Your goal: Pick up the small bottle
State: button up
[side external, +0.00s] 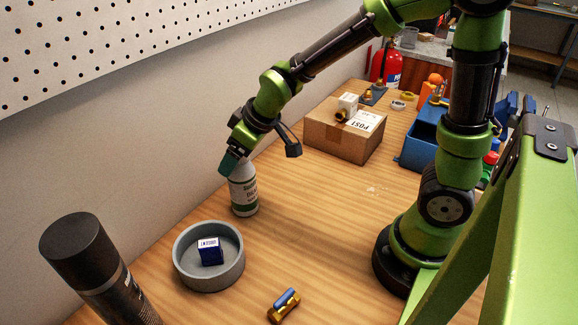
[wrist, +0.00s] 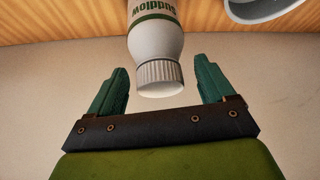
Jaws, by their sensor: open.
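The small bottle (side external: 244,190) is white with a green-banded label and stands upright on the wooden bench near the wall. In the wrist view the bottle (wrist: 155,42) shows with its ribbed white cap (wrist: 159,76) pointing down the picture, toward my gripper. My gripper (side external: 229,162) is at the bottle's top in the side view and partly hides its cap. In the wrist view the green fingers of my gripper (wrist: 163,78) are apart, one on each side of the cap. Gaps show between the fingers and the cap, and nothing is held.
A grey round bowl (side external: 183,275) with a small blue box (side external: 210,251) in it stands just in front of the bottle. A dark spray can (side external: 95,265) is at front left. A brass valve (side external: 284,304) lies at the front. A cardboard box (side external: 328,136) sits behind.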

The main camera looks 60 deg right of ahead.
grip_shut()
dwell(0.4)
jog(key=shift+r, duration=0.2)
